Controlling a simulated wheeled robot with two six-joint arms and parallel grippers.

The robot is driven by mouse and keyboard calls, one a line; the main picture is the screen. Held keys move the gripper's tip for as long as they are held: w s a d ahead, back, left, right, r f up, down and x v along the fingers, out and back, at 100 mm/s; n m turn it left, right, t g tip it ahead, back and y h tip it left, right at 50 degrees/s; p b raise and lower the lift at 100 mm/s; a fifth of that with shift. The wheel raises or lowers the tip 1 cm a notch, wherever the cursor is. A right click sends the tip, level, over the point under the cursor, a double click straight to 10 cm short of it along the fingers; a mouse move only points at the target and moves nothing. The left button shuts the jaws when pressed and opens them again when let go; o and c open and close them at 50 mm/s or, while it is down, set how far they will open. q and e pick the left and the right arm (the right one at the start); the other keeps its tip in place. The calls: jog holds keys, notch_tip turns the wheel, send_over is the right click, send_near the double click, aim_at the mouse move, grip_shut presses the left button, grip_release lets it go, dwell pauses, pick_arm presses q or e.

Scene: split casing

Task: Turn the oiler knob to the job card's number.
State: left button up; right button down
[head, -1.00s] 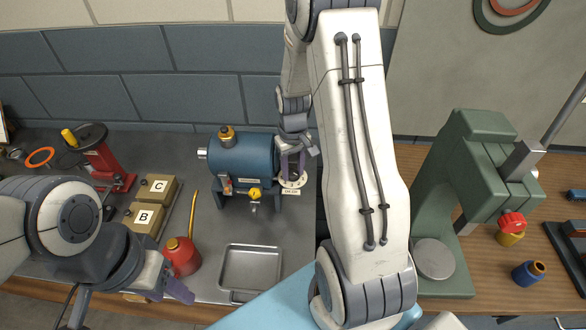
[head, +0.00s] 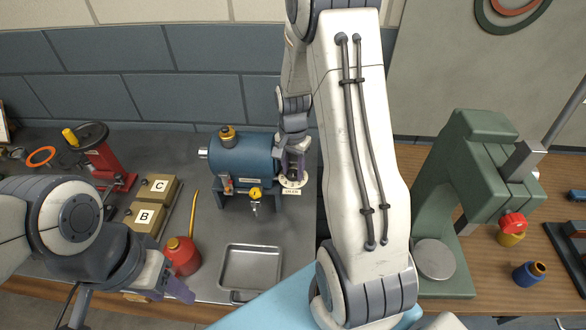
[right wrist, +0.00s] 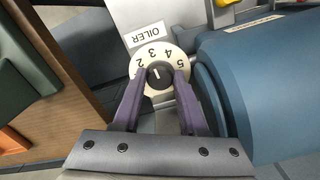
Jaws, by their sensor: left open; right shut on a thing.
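The oiler is a pale round dial (right wrist: 177,57) with black numbers and a black knob (right wrist: 157,81) at its centre. The knob's white pointer line points roughly towards the 3; its exact aim is hard to tell. In the head view the dial (head: 293,183) sits at the right end of the blue machine (head: 243,158), above a small label. My right gripper (right wrist: 160,77) is shut on the knob, one purple finger on each side. My left gripper (head: 170,286) is open and empty, low at the left near the red oil can (head: 182,256). No job card can be made out.
A metal tray (head: 250,266) lies in front of the machine. Boxes marked B (head: 146,216) and C (head: 160,187) and a red stand (head: 105,163) are on the left. A green press (head: 465,170) stands on the right, beyond my right arm.

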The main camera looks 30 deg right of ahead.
aim_at(292, 172)
jog(key=m, duration=0.6)
jog(key=shift+w+m, duration=0.1)
jog(key=shift+m, duration=0.2)
dwell(0.5)
jog(key=c, duration=0.7)
grip_release()
jog(key=shift+c, duration=0.2)
jog(key=shift+r, duration=0.15)
notch_tip(292, 172, up, 10)
jog(key=b, duration=0.2)
jog(key=shift+r, duration=0.15)
